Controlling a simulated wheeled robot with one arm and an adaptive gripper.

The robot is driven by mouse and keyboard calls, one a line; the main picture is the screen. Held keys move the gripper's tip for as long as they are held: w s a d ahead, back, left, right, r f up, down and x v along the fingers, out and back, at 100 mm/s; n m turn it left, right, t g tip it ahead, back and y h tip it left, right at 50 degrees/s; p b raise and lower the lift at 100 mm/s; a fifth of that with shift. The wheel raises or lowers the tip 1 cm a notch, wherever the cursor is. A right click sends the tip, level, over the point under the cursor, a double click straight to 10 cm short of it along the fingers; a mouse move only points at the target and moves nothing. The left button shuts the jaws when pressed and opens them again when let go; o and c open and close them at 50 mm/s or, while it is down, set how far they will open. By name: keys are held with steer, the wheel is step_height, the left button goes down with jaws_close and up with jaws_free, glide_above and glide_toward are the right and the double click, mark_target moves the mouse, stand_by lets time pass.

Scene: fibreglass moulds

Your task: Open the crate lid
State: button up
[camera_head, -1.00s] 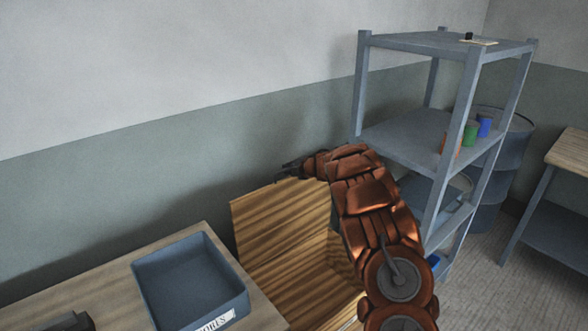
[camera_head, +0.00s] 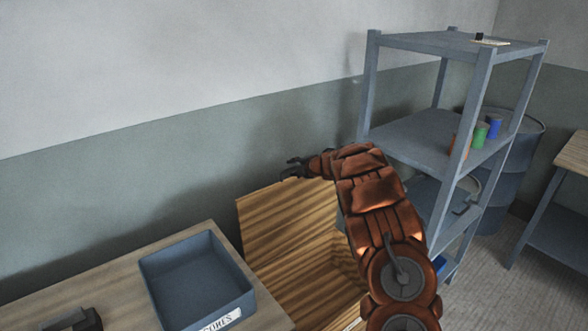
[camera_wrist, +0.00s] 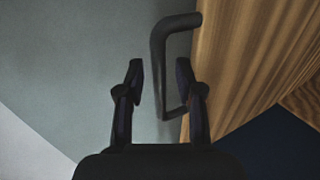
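The wooden crate (camera_head: 318,275) stands between the bench and the shelf rack. Its lid (camera_head: 285,218) is raised, standing steeply up at the wall side, and the crate's inside shows. In the wrist view the lid (camera_wrist: 245,50) fills the upper right. A dark bar handle (camera_wrist: 157,65) sticks out from the lid. My gripper (camera_head: 290,168) is at the lid's top edge. In the wrist view my gripper (camera_wrist: 157,75) has its two fingers apart, and the handle's long bar appears in the gap between them, nearer the right finger. I cannot tell whether it touches.
A blue-grey tray (camera_head: 190,250) stands on the wooden bench (camera_head: 110,260) at left, with a dark object (camera_head: 75,320) beside it. A metal shelf rack (camera_head: 425,130) with small coloured cans (camera_head: 480,135) stands right of my arm. A drum (camera_head: 515,170) is behind it.

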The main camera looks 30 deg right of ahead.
steer(key=shift+s, duration=0.1)
steer(key=v, duration=1.1)
steer(key=shift+s+r, duration=0.25)
steer(key=shift+s, duration=0.1)
steer(key=shift+d, duration=0.1)
